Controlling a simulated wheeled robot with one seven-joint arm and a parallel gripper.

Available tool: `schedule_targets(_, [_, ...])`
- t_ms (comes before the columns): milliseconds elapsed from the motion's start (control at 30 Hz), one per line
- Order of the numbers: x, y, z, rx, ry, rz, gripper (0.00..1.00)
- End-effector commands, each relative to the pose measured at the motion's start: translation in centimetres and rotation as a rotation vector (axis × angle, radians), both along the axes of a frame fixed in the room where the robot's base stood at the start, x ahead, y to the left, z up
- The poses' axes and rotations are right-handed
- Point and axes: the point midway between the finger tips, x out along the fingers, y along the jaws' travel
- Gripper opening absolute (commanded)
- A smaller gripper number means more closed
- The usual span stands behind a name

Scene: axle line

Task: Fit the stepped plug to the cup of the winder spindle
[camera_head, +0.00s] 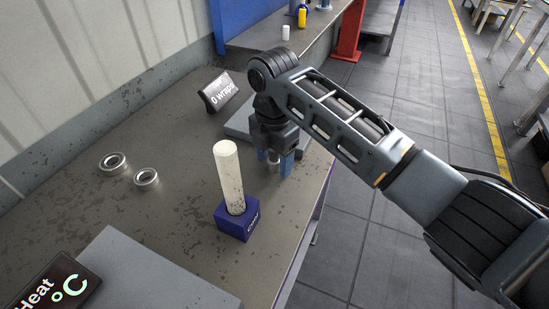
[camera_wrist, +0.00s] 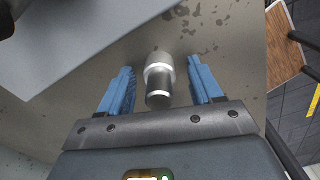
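The stepped plug (camera_wrist: 158,75) is a small silver metal piece with a wider bright section and a narrower darker end. In the wrist view it sits between the two blue fingers of my gripper (camera_wrist: 162,80), with a clear gap on each side. In the head view my gripper (camera_head: 281,163) points down at the bench, and the plug (camera_head: 273,160) shows small between the fingers. My gripper is open and does not touch the plug. I cannot make out the winder spindle or its cup; a grey plate stands partly hidden behind my gripper, by a "0 wraps" sign (camera_head: 218,92).
A white cylinder (camera_head: 229,172) stands in a blue block (camera_head: 237,220) left of my gripper. Two metal rings (camera_head: 112,162) (camera_head: 146,179) lie on the bench (camera_head: 185,215). A grey slab (camera_head: 145,275) and a "Heat" display (camera_head: 52,285) are at the front left. The bench edge is close on the right.

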Motion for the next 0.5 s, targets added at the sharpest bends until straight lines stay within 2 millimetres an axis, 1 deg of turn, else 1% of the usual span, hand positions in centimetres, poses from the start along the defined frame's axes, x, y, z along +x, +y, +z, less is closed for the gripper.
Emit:
schedule_targets(33, [0.00,0.00,0.02,0.000,0.000,0.000,0.61])
schedule_targets(67, [0.01,0.01,0.02,0.000,0.000,0.000,0.58])
schedule_targets(500, [0.01,0.01,0.05,0.000,0.000,0.000,0.16])
